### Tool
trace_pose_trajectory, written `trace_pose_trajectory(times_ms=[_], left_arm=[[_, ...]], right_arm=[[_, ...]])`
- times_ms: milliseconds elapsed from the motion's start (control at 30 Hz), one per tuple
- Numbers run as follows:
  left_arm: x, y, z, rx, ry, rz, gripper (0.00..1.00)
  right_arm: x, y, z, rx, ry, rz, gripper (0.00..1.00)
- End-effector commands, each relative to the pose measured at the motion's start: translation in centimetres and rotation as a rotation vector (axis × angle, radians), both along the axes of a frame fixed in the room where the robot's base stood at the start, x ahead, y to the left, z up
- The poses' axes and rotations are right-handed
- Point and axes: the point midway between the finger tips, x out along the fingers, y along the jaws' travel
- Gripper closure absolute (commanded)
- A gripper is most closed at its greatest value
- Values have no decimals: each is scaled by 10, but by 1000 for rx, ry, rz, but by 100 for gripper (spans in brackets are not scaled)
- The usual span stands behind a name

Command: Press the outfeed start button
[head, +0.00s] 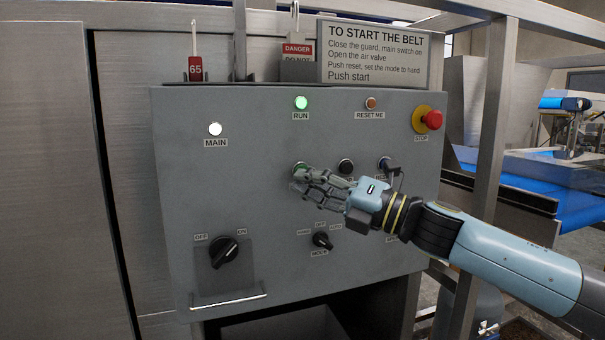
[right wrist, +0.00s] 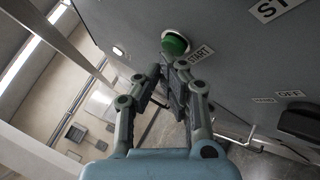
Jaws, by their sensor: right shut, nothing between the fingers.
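The green start button (head: 299,167) sits on the grey control panel (head: 265,130), mostly behind my fingers in the head view. In the right wrist view the round green button (right wrist: 176,43) shows clearly beside its START label. My right gripper (head: 299,181) is shut and empty, with its fingertips at the button's lower edge in the head view. In the right wrist view its fingertips (right wrist: 166,72) are just below the button; I cannot tell whether they touch it. The RUN lamp (head: 301,103) glows green. My left gripper is not in view.
A red stop button (head: 432,119) juts out at the panel's upper right. The main switch (head: 224,252) is lower left, and the mode knob (head: 322,240) is below my fingers. A black button (head: 346,167) is right of the start button. A blue belt (head: 545,180) is beyond.

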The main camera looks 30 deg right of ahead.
Motion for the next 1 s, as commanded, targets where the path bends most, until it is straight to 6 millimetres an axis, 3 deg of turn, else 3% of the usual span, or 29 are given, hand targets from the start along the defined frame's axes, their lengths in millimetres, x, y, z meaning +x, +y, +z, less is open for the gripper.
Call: trace_pose_trajectory(times_ms=[500, 767, 1000], left_arm=[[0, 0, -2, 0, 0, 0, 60], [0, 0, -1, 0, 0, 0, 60], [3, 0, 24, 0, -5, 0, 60]], right_arm=[[-11, 3, -1, 0, 2, 1, 100], [-34, 9, -1, -1, 4, 3, 100], [-54, 14, 3, 2, 3, 2, 100]])
